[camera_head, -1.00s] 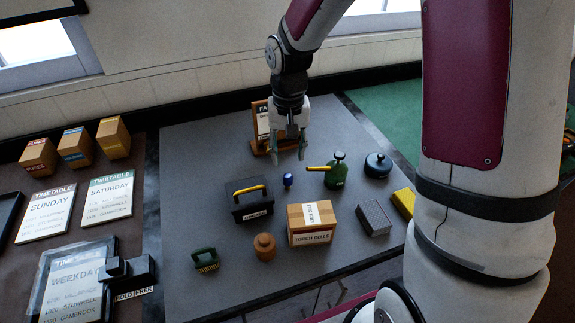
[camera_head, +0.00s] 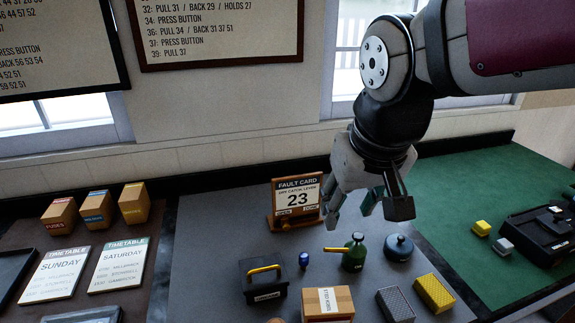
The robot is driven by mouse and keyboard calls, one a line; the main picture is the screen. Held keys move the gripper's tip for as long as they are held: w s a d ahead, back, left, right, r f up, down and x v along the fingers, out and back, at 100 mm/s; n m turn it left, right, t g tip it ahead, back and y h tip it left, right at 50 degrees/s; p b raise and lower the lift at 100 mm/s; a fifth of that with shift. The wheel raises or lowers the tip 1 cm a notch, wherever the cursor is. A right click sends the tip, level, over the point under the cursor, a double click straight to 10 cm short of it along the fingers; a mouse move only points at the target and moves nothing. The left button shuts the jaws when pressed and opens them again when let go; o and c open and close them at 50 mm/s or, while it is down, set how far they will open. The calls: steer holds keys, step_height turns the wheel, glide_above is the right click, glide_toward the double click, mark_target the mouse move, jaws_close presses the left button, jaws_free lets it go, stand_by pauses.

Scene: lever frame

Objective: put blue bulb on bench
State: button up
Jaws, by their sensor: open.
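The small blue bulb (camera_head: 304,260) stands on the grey bench top (camera_head: 215,240), between the black box with a yellow handle (camera_head: 264,281) and the green oil can (camera_head: 354,252). My gripper (camera_head: 362,212) is open and empty. It hangs in the air up and to the right of the bulb in the picture, apart from it. Nothing hides the bulb.
A fault card stand (camera_head: 297,202) is behind the bulb. A cardboard box (camera_head: 329,304) is in front. A dark blue lidded pot (camera_head: 398,247), a grey block (camera_head: 395,303) and a yellow block (camera_head: 434,293) lie to the right. Bare bench lies left of the black box.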

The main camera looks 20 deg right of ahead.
steer(key=shift+n+t, duration=0.3)
steer(key=shift+t, duration=0.3)
steer(key=s, duration=0.1)
steer(key=s+r, duration=0.1)
steer(key=s, duration=0.3)
steer(key=shift+s+r, duration=0.2)
steer(key=shift+r, duration=0.15)
steer(key=shift+o, duration=0.5)
steer(key=shift+s+y, duration=0.3)
steer(key=shift+s, duration=0.15)
steer(key=m+g+p, duration=0.2)
steer(key=m+g, duration=0.3)
steer(key=m, duration=1.6)
glide_above(304, 255)
step_height(304, 255, down, 18)
steer(key=f, duration=0.8)
steer(key=shift+s+a+f, duration=0.1)
steer(key=shift+a+f, duration=0.05)
steer(key=shift+a, duration=0.15)
steer(key=shift+d+f+p, duration=0.15)
steer(key=shift+f+p, duration=0.2)
steer(key=shift+f, duration=1)
steer(key=shift+d+f+p, duration=0.1)
steer(key=shift+f+p, duration=0.2)
steer(key=shift+f, duration=1)
steer(key=shift+c, duration=0.6)
